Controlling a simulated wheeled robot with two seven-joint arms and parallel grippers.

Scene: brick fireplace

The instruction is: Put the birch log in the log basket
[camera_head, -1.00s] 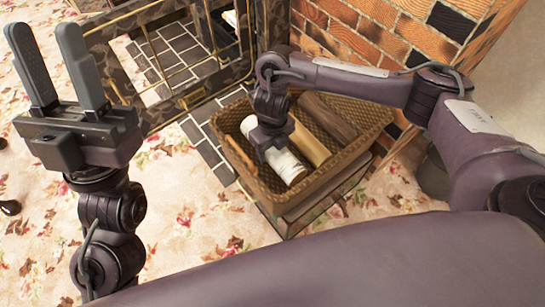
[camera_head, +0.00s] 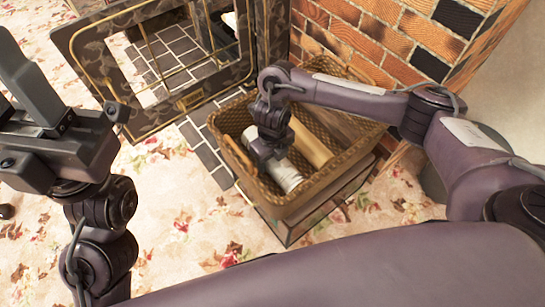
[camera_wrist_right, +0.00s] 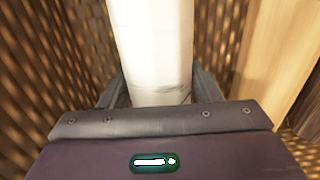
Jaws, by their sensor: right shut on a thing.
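The birch log (camera_head: 284,175) is pale white and lies low inside the brown wicker log basket (camera_head: 320,187), within its walls. My right gripper (camera_head: 268,152) reaches down into the basket and is shut on the log, hiding part of it. In the right wrist view the log (camera_wrist_right: 152,45) runs between the two fingers of the gripper (camera_wrist_right: 160,88), with woven basket wall on the left. My left gripper (camera_head: 40,95) is raised at the left edge, partly cut off, its fingers apart and empty, away from the basket.
A tan log (camera_head: 312,146) and a darker brown log (camera_head: 345,128) lie in the basket beside the birch log. A brick wall (camera_head: 390,40) rises behind it. The fireplace screen (camera_head: 195,98) stands to the left. Flowered carpet (camera_head: 190,225) in front is clear.

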